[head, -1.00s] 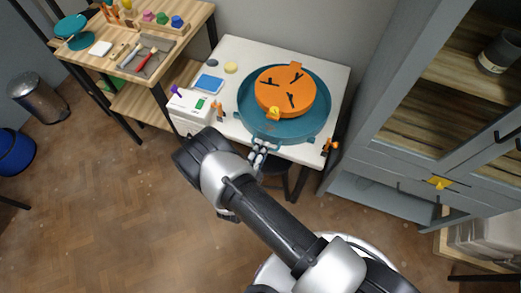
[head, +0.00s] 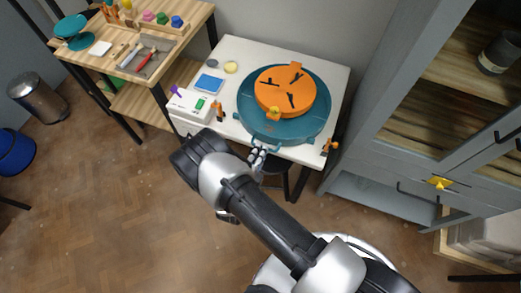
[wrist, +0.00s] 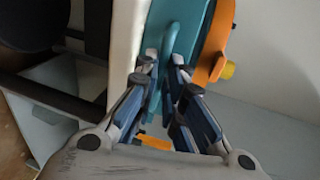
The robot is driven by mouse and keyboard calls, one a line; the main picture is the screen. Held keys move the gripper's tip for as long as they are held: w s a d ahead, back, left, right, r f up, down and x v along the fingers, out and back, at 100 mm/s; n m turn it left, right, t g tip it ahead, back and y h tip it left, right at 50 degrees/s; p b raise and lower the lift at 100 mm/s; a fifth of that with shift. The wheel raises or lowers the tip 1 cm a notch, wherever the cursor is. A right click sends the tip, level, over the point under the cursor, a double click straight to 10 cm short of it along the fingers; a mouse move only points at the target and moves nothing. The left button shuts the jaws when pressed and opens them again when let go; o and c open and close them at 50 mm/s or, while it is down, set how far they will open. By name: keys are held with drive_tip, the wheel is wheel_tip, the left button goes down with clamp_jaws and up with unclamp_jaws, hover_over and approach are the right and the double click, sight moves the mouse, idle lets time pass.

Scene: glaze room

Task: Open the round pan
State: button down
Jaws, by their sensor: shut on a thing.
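The round pan (head: 253,122) is a wide teal disc-shaped piece on the white table. A slotted orange disc (head: 275,84) with a yellow knob sits on top of it. A teal loop handle (wrist: 170,38) sticks out at the pan's front edge. My gripper (head: 257,153) is at that front edge, just beyond the table's rim. In the wrist view my gripper (wrist: 163,65) has its fingers on either side of the teal handle and is shut on it. The fingers partly hide the handle.
The white table (head: 236,52) also holds a white box (head: 188,104), a blue pad (head: 209,83) and small orange clamps at its front edge. A grey cabinet (head: 375,130) stands close on the right. A wooden workbench (head: 190,22) with tools is at the left. The floor in front is clear.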

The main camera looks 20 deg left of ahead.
drive_tip(key=f+b+v, duration=0.1)
drive_tip(key=f+v, duration=0.2)
drive_tip(key=v, duration=1.2)
drive_tip(key=shift+s+a, duration=0.2)
drive_tip(key=shift+s, duration=0.3)
drive_tip(key=c, duration=1.7)
unclamp_jaws()
drive_tip(key=v, duration=1.2)
